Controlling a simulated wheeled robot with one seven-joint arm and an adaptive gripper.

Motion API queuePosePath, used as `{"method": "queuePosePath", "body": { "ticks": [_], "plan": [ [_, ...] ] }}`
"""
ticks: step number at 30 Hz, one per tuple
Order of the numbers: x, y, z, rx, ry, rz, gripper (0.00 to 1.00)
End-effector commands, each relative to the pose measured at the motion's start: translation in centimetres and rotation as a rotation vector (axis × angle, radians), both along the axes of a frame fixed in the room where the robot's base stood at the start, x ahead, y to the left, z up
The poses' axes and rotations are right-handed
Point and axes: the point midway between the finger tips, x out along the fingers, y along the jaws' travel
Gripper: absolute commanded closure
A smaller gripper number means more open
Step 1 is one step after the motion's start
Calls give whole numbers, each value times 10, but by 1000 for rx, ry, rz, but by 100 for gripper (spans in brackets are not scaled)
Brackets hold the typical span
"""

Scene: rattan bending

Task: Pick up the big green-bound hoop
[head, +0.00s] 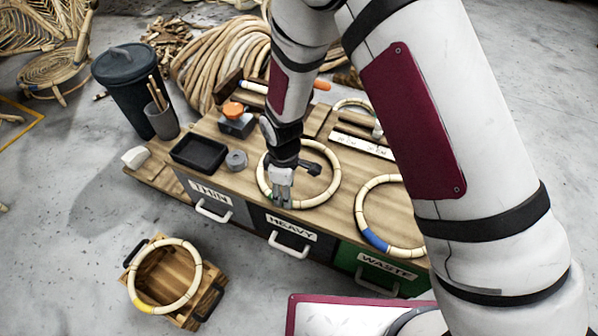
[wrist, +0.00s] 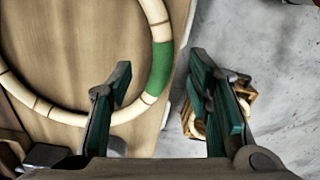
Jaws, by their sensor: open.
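The green-bound hoop (head: 337,185) is a pale rattan ring lying flat on the wooden workbench top. My gripper (head: 282,197) is over its near left rim, hiding part of it in the head view. In the wrist view the hoop's green band (wrist: 161,66) shows between the two spread fingertips of my gripper (wrist: 160,72). The fingers are open and empty. I cannot tell how high the fingertips are above the rim.
A blue-bound hoop (head: 376,241) lies to the right, partly behind my arm. A yellow-bound hoop (head: 147,307) rests on a wooden crate (head: 210,272) on the floor. A black tray (head: 198,152) and grey roll (head: 236,160) stand left of the hoop. Drawers (head: 290,236) line the bench front.

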Motion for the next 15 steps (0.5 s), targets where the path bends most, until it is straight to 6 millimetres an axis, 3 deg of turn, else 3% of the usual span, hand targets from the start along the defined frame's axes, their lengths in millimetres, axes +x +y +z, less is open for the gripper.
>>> {"method": "queuePosePath", "body": {
  "ticks": [9, 15],
  "plan": [
    [-3, -2, -44, -2, 1, 0, 54],
    [-2, -2, -45, 0, 0, -1, 54]
  ]
}}
